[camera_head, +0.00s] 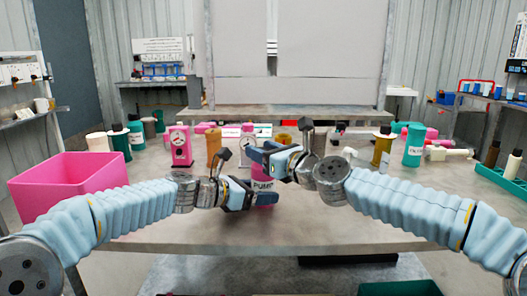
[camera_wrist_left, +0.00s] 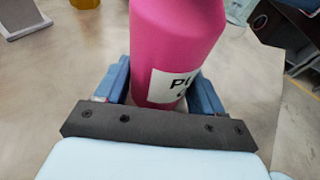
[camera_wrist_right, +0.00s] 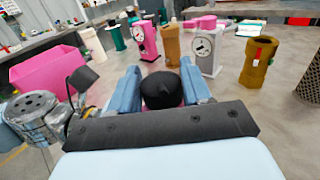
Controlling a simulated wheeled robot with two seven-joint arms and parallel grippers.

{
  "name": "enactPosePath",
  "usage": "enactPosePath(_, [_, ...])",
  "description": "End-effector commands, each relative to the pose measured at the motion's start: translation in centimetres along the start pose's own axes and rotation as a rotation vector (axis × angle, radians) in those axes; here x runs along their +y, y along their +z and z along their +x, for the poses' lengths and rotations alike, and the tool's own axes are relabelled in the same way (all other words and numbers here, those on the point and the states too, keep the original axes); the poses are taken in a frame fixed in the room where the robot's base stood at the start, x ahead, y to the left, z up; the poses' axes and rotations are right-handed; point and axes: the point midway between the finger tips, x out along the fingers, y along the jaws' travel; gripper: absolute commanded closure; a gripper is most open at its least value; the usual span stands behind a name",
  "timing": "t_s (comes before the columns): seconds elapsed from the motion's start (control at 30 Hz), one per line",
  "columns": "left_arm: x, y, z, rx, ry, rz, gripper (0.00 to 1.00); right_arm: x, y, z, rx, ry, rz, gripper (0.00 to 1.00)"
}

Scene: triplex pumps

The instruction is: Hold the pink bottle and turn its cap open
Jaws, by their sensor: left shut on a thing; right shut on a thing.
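The pink bottle (camera_wrist_left: 178,45) has a white label with dark letters, and its label also shows in the head view (camera_head: 263,185). My left gripper (camera_head: 262,198) is shut around the bottle's body, one finger on each side in the left wrist view (camera_wrist_left: 165,85). My right gripper (camera_head: 262,152) is above the left one. It is shut on the black cap (camera_wrist_right: 161,90), which sits between its fingers in the right wrist view (camera_wrist_right: 160,85). A little pink shows below the cap. Most of the bottle is hidden by the grippers in the head view.
A pink bin (camera_head: 70,182) stands at the left of the table (camera_head: 180,235). Pink, brown and white pump-like items (camera_head: 180,146) stand behind the grippers. A teal container (camera_head: 414,145) and a green tray (camera_head: 500,181) are at the right. The front table strip is clear.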

Motion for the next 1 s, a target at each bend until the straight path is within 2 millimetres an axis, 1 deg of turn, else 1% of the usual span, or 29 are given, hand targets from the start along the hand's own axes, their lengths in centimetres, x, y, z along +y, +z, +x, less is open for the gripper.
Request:
enactPosePath(0.03, [-0.15, 0.03, 0.07, 0.0, -0.004, 0.001, 0.49, -0.32, -0.17, 0.01, 0.0, 0.039, 0.007, 0.83])
enactPosePath(0.2, [-0.16, 0.04, 0.07, 0.0, -0.004, 0.001, 0.49, -0.21, -0.07, 0.0, 0.0, 0.184, 0.006, 0.83])
enactPosePath(0.5, [-0.16, 0.05, 0.06, -0.001, -0.004, 0.001, 0.49, -0.05, 0.05, 0.02, -0.004, 0.371, 0.001, 0.83])
enactPosePath(0.7, [-0.17, 0.05, 0.07, -0.001, -0.004, 0.001, 0.49, 0.02, 0.06, -0.02, -0.004, 0.436, -0.001, 0.83])
enactPosePath(1.0, [-0.17, 0.06, 0.07, -0.001, -0.004, 0.001, 0.49, 0.05, 0.07, -0.07, -0.004, 0.462, -0.001, 0.83])
